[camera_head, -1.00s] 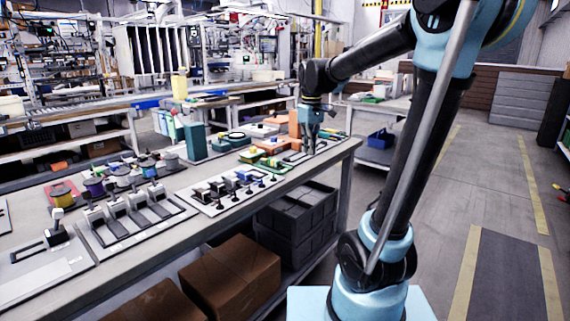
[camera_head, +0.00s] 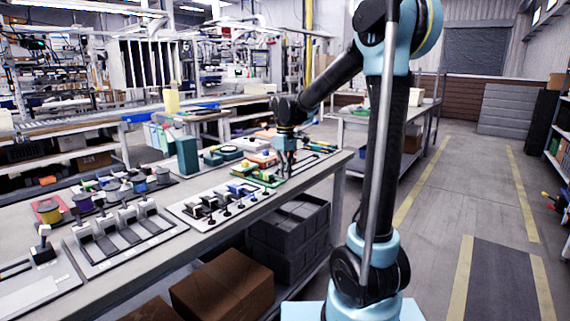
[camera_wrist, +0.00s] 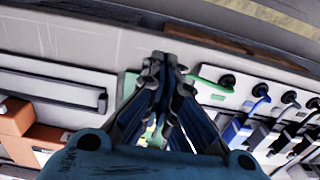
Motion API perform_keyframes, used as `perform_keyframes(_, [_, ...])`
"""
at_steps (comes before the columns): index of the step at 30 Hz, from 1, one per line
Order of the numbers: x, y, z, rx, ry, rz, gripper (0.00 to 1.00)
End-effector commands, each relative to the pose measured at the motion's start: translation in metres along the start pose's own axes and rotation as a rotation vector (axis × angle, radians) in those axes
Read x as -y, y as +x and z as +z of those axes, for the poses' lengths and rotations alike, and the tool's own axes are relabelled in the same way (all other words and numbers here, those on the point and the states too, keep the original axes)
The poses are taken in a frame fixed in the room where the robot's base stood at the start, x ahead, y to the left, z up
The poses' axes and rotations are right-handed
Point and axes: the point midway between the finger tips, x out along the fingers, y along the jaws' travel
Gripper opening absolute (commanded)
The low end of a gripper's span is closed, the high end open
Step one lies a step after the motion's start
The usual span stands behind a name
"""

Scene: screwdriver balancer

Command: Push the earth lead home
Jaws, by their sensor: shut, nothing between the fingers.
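A green lead (camera_wrist: 208,84) shows in the wrist view just right of my fingertips, its end at a round black fitting on a pale board (camera_wrist: 212,98). I cannot tell how deep it sits there. Blue and black leads (camera_wrist: 258,92) follow in the same row to the right. My gripper (camera_wrist: 165,62) is shut and empty, its tips to the left of the green lead. In the head view my gripper (camera_head: 287,174) points down over the far end of the bench, beside a green piece with yellow parts (camera_head: 262,180). The tips' height above the bench is unclear.
A white board with dark fittings (camera_head: 195,216) lies left of my gripper on the bench. Orange blocks (camera_wrist: 14,115) and a white tray with a grey bar (camera_wrist: 45,98) lie left in the wrist view. Black crates (camera_head: 290,235) stand below the bench. The aisle at right is clear.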

Motion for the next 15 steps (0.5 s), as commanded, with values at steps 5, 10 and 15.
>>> perform_keyframes(5, [0.0,0.028,-0.001,0.0,0.0,0.0,0.0])
perform_keyframes(10, [0.0,0.025,-0.025,0.0,-0.002,0.0,0.0])
perform_keyframes(15, [0.0,0.025,-0.037,0.0,0.0,0.0,0.0])
